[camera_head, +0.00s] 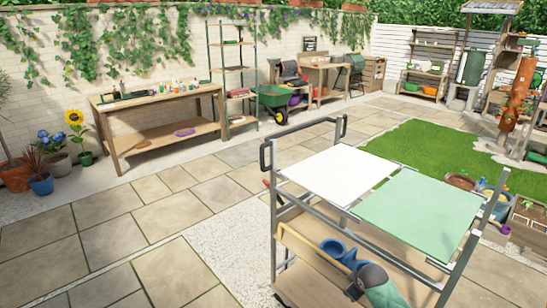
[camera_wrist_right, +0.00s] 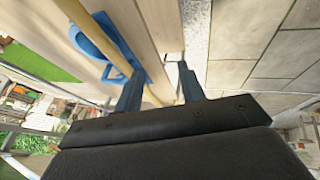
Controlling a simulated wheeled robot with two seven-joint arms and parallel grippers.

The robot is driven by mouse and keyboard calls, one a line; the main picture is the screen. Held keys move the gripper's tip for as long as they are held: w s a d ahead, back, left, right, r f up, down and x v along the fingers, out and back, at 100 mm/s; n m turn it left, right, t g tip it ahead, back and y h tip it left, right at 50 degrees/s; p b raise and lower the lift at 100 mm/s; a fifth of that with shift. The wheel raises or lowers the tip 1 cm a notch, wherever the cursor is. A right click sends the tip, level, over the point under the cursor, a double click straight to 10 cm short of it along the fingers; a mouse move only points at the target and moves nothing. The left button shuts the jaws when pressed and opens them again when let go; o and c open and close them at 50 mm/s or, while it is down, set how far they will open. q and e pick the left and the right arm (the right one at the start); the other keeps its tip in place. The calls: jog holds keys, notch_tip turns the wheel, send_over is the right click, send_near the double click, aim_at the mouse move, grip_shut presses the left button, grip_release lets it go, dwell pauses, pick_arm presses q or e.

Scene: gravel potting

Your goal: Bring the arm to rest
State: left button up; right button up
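My right gripper (camera_wrist_right: 160,88) shows only in the right wrist view, with its two dark fingers spread apart. I see nothing held between them. Beyond the fingers are a pale wooden surface, a light wooden rod (camera_wrist_right: 98,38) and a blue object (camera_wrist_right: 103,42) with an opening in it. The rod passes close to the left finger; I cannot tell whether they touch. Neither of my grippers shows in the head view, and my left gripper is in neither view.
A metal-framed cart (camera_head: 276,235) with white (camera_head: 338,173) and green (camera_head: 420,212) top panels fills the front right. Its lower shelf holds a blue object (camera_head: 335,250) and a grey-green item (camera_head: 380,285). A wooden workbench (camera_head: 150,106) stands back left. Paving at left is clear.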

jog(key=s+a+f+m, duration=0.2)
jog(key=s+a+f, duration=0.2)
jog(key=s+f, duration=0.45)
jog(key=s+a+f+m, duration=0.3)
jog(key=s+f, duration=0.4)
jog(key=f, duration=0.3)
jog(key=s+a+f+g, duration=0.1)
jog(key=s+f, duration=0.3)
jog(key=s, duration=0.5)
jog(key=s+a+f+g, duration=0.2)
jog(key=s+a+f, duration=0.2)
jog(key=s, duration=0.5)
jog(key=s+a+f+g, duration=0.1)
jog(key=s+a+f, duration=0.2)
jog(key=s, duration=0.6)
jog(key=shift+s+f+g, duration=0.3)
jog(key=shift+f+g, duration=0.1)
jog(key=shift+f, duration=0.2)
